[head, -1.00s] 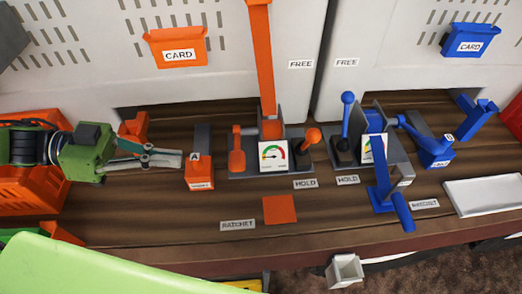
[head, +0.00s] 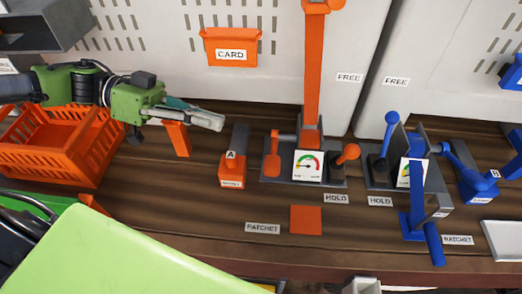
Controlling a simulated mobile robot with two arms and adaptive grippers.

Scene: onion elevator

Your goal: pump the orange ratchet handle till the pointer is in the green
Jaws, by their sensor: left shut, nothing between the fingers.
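The long orange ratchet handle (head: 312,75) stands upright from its grey base, and its top runs near the upper edge of the picture. The white gauge (head: 307,166) with a coloured arc sits in front of it; its pointer is too small to read surely. My right gripper is not in view.
A small orange lever (head: 272,155) and an orange knob lever (head: 347,154) flank the gauge. An orange block marked A (head: 232,172) stands left of them. An orange crate (head: 65,150) is at the left. A blue twin mechanism (head: 415,180) stands to the right.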

